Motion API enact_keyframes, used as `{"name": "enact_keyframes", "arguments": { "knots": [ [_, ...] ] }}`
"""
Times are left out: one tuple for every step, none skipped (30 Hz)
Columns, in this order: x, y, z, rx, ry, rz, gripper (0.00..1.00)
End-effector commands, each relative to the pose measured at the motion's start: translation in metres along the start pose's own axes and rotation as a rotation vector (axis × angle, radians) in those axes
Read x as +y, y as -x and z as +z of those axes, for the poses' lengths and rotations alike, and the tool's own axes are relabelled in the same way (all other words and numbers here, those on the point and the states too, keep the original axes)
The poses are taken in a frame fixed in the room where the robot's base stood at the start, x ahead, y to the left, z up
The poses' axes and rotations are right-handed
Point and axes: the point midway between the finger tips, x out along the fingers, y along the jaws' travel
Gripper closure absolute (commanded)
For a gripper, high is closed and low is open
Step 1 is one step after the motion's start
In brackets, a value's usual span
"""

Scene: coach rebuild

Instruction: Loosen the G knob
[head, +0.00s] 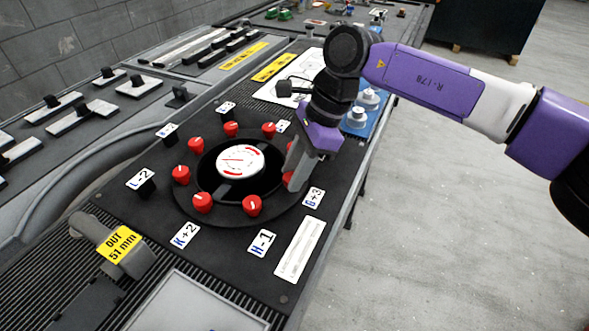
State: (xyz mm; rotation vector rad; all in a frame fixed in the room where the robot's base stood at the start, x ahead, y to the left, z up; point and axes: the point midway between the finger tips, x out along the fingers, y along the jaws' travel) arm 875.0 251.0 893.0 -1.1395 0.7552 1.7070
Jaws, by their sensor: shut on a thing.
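Red knobs stand in a ring around a white dial (240,162) on a black round plate. The label that seems to read G+3 (313,198) lies at the right of the ring. The red knob beside it, the G knob (288,178), is mostly hidden behind my fingers. My gripper (293,181) reaches down over this knob from above and is shut on it. Which way the G knob's pointer faces is hidden.
The H-1 knob (251,205) and K+2 knob (202,202) stand close by on the left. A blue tray (362,112) with white fittings lies behind my gripper. Open floor lies right.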

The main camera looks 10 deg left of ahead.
Motion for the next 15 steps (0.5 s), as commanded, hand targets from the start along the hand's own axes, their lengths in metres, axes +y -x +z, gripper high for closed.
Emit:
{"name": "enact_keyframes", "arguments": {
  "knots": [
    [-0.0006,0.0005,-0.0002,0.001,0.011,0.005,1.0],
    [-0.0007,0.0005,-0.0004,0.001,0.019,0.007,1.0],
    [-0.0007,0.0005,-0.0005,0.001,0.026,0.01,1.0],
    [-0.0007,0.0005,-0.0006,0.001,0.031,0.012,1.0],
    [-0.0007,0.0005,-0.0006,0.001,0.035,0.014,1.0],
    [-0.0006,0.0004,-0.0007,0.001,0.041,0.016,1.0],
    [-0.0006,0.0004,-0.0007,0.001,0.044,0.017,1.0],
    [-0.0006,0.0004,-0.0007,0.002,0.046,0.018,1.0],
    [-0.0005,0.0003,-0.0008,0.002,0.048,0.019,1.0],
    [-0.0005,0.0003,-0.0008,0.002,0.048,0.02,1.0],
    [-0.0005,0.0003,-0.0008,0.002,0.049,0.02,1.0],
    [-0.0005,0.0002,-0.0009,0.002,0.049,0.02,1.0],
    [-0.0005,0.0002,-0.0009,0.002,0.049,0.02,1.0],
    [-0.0005,0.0002,-0.0009,0.002,0.049,0.02,1.0],
    [-0.0005,0.0002,-0.0009,0.002,0.049,0.02,1.0]
  ]
}}
